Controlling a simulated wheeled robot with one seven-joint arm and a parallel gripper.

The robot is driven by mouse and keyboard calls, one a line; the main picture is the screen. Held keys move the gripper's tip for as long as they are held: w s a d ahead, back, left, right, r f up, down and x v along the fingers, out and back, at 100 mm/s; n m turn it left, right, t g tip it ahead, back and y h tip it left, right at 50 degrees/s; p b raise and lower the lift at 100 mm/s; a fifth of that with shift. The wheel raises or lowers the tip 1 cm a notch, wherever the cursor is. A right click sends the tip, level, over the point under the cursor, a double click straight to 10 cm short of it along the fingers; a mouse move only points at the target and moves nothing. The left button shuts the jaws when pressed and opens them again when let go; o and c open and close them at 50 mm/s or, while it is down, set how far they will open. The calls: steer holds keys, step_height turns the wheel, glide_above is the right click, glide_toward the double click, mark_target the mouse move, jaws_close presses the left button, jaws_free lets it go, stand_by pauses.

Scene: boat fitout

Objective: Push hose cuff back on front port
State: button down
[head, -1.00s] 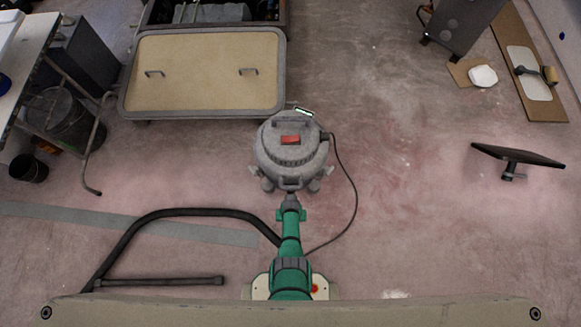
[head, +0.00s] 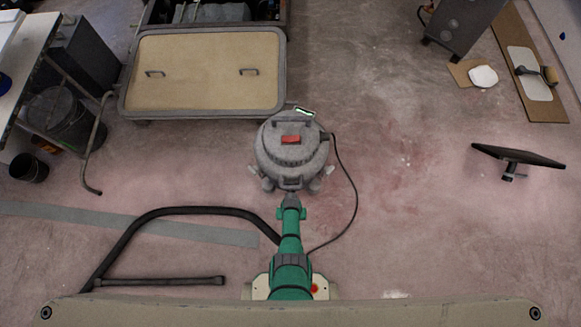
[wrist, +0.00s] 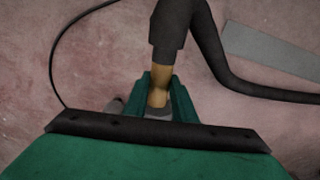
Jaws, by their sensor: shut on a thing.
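The grey shop vacuum (head: 290,150) stands on the floor in the middle of the head view. My gripper (head: 291,204) is close in front of it, at its near side. In the wrist view my gripper (wrist: 160,90) is shut on a tan, round collar. The dark hose cuff (wrist: 168,32) lines up with this collar at its upper end. The black hose (head: 190,212) runs from there out to the left in the head view. The front port is hidden by my gripper and wrist, so I cannot tell whether the collar touches it.
A black power cord (head: 352,185) loops over the floor right of the vacuum. A dark floor wand (head: 160,282) lies at lower left. A low grey chest with a tan lid (head: 205,75) stands behind the vacuum. Floor between is clear.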

steer(key=shift+w, duration=1.2)
steer(key=shift+w+a, duration=0.1)
steer(key=shift+w, duration=0.7)
